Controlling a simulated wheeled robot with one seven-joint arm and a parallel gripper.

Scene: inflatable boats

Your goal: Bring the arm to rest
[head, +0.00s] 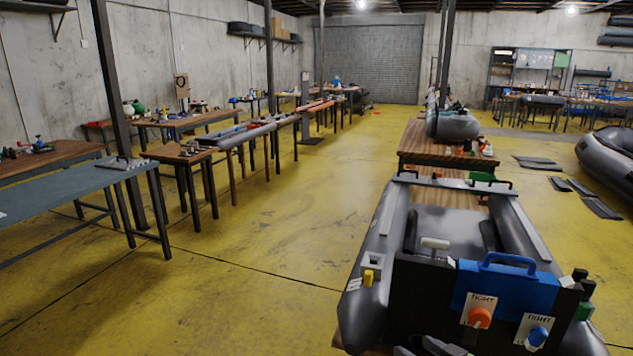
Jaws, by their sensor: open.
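My gripper (432,348) appears only in part, as dark grey pieces at the bottom edge of the head view. It is low in front of the black transom board (425,300) of a grey inflatable boat (364,300). Its jaws are open, and I see nothing held between them. The rest of my arm is below the picture. I cannot tell whether the gripper touches the board.
The board carries an orange knob (479,318), a blue knob (537,336) and a blue handle piece (508,284). A yellow clip (369,273) sits on the left tube. Workbenches (70,200) line the left. The yellow floor (250,250) between is clear.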

